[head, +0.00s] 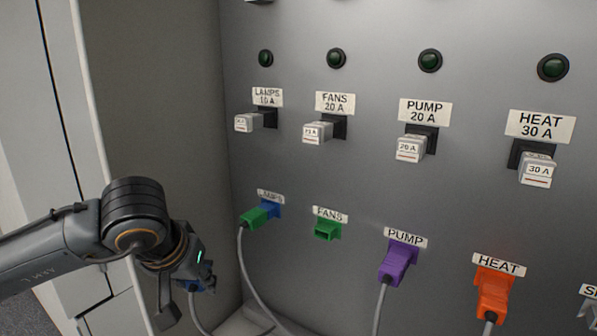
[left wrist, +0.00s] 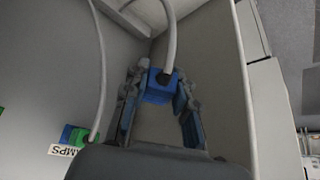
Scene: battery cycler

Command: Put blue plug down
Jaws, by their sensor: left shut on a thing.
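My left gripper (head: 188,300) is at the lower left in the head view, in front of the cabinet's left side wall and left of the panel. It is shut on the blue plug (left wrist: 160,86), which shows between the two fingers in the left wrist view. A grey cable runs from the plug. In the head view the plug is mostly hidden by the gripper. A green plug (head: 254,217) sits in the blue LAMPS socket (head: 271,208). The green FANS socket (head: 328,229) has no cable in it. My right gripper is not in view.
A purple plug (head: 398,262) sits at PUMP and an orange plug (head: 493,295) at HEAT. Above are several labelled fuses, such as the 30 A one (head: 537,170), and dark green lamps (head: 430,61). A pale ledge (head: 243,326) lies at the panel's foot. The green plug's cable hangs nearby.

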